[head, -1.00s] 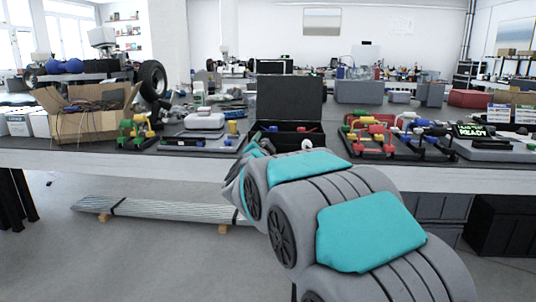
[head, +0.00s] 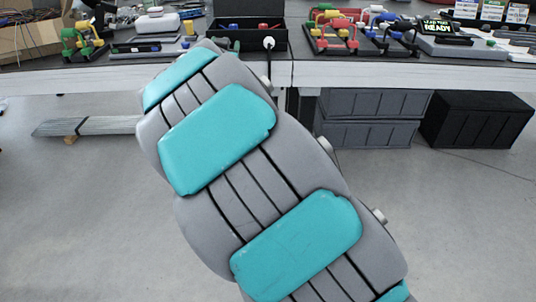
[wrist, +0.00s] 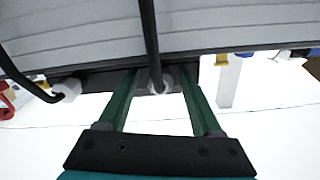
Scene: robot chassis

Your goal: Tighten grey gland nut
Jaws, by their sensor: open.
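In the wrist view my gripper (wrist: 162,76) is open, its two dark green fingers apart. A round light grey fitting (wrist: 159,82), which looks like a grey gland nut, shows between the fingertips with a black cable coming from it. I cannot tell whether the fingers are around it or short of it. A second grey fitting (wrist: 68,89) with a bent black cable is to the left. My arm hides the gripper there.
The case stands at the front edge of the workbench (head: 440,72). Racks with red, yellow and blue parts (head: 340,30) are to its right, and a green and yellow rack (head: 80,40) is far left. Dark crates (head: 370,105) stand under the bench.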

